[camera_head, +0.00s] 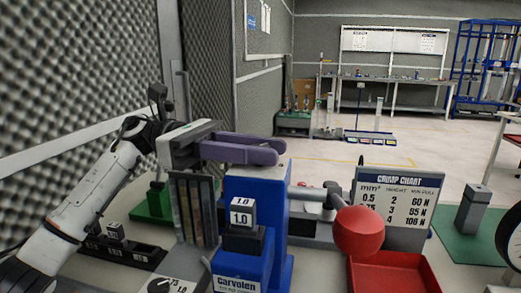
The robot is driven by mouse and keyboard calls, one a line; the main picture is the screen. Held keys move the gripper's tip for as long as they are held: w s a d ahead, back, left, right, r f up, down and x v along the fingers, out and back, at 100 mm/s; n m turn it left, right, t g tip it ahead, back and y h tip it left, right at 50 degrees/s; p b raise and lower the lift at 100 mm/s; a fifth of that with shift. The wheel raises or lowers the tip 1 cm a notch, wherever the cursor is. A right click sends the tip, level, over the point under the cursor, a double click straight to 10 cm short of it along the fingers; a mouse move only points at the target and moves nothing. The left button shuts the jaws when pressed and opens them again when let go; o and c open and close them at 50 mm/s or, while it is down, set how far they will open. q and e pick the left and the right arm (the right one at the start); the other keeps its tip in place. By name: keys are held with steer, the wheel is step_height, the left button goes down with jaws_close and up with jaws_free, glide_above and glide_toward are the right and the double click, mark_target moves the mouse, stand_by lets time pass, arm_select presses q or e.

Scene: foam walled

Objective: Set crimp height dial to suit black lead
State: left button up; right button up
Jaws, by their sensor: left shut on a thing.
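The dial (160,286) is at the bottom left, a dark round knob on a grey plate marked "75" and "1.0". The frame's bottom edge cuts it, and I cannot read its pointer. The blue Carvolen crimp press (237,272) stands in the middle, with a block marked "1.0" (241,211) on its front. The crimp chart (397,207) stands upright to the right. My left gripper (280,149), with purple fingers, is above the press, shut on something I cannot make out. I cannot identify a black lead. My right gripper is not in view.
A red ball-ended handle (359,230) juts right from the press, above a red tray (397,276). A rack of coloured strips (194,210) stands left of the press. A black holder (118,251) bears a small numbered block. A grey post (471,208) stands on a green mat at right.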

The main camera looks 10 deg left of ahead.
arm_select(q)
steer(key=shift+m+g, duration=0.8)
steer(key=shift+g, duration=0.4)
steer(key=shift+y, duration=0.3)
steer(key=o, duration=1.1)
steer(key=v, duration=1)
steer(key=shift+w+a+f, duration=0.1)
steer(key=shift+a, duration=0.05)
